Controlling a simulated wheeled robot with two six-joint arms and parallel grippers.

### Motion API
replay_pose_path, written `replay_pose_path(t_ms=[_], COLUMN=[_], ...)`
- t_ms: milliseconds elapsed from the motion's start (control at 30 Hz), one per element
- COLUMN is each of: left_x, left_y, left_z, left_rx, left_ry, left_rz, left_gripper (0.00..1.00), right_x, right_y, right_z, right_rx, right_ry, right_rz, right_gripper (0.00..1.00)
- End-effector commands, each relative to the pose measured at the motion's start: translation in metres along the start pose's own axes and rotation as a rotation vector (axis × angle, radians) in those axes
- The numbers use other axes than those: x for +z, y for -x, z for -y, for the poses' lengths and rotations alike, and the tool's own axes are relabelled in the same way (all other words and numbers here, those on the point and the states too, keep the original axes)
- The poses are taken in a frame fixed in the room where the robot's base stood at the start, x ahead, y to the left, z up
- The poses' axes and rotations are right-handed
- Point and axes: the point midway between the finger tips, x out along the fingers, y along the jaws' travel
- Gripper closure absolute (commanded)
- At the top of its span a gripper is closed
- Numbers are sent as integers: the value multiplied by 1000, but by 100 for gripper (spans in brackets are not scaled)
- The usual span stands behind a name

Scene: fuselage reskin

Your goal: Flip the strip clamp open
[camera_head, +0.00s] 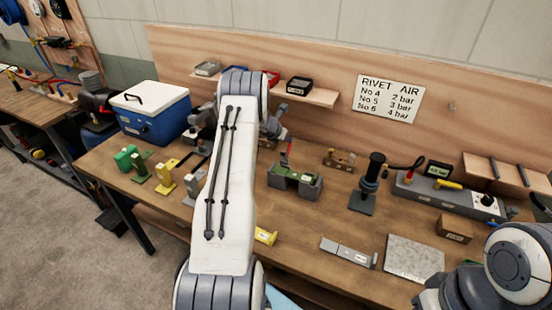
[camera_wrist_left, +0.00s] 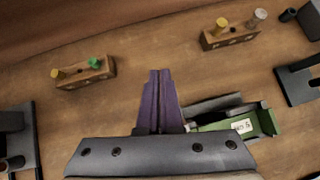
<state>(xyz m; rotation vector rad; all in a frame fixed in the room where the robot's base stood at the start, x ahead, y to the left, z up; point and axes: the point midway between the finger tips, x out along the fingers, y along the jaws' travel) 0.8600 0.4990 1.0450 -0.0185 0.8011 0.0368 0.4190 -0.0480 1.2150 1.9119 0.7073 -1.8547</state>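The strip clamp appears to be the grey-ended fixture with a green middle (camera_head: 296,180) on the bench, just right of my left forearm; a thin red upright part (camera_head: 289,153) stands at its back. In the left wrist view, a green open piece with a paper label (camera_wrist_left: 250,124) and a dark bar lie right of my fingers. My left gripper (camera_wrist_left: 159,78) points down over the bench beside it, its two dark fingers together, with nothing clearly seen between them. In the head view my forearm hides much of this gripper. My right gripper is not seen, only part of my right arm.
Small wooden blocks with coloured pegs (camera_wrist_left: 84,73) and (camera_wrist_left: 232,30) stand nearby. A black-topped press (camera_head: 364,185) is to the right. A blue cooler (camera_head: 152,112) and green and yellow clamps (camera_head: 166,176) stand left. A grey plate (camera_head: 415,258) lies at the front right.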

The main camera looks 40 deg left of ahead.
Motion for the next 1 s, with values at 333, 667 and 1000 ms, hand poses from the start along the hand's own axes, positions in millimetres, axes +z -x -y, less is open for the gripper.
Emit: replay_pose_path(t_ms=[333, 667, 1000], left_x=[2, 4, 34], left_y=[-4, -1, 46], left_z=[4, 4, 3], left_rx=[-4, -5, -6], left_ry=[-3, -4, -12], left_rz=[2, 5, 7], left_gripper=[100, 100, 100], right_x=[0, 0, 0], right_y=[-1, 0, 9], right_z=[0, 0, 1], right_rx=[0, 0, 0], right_ry=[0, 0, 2], right_rz=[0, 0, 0], right_gripper=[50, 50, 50])
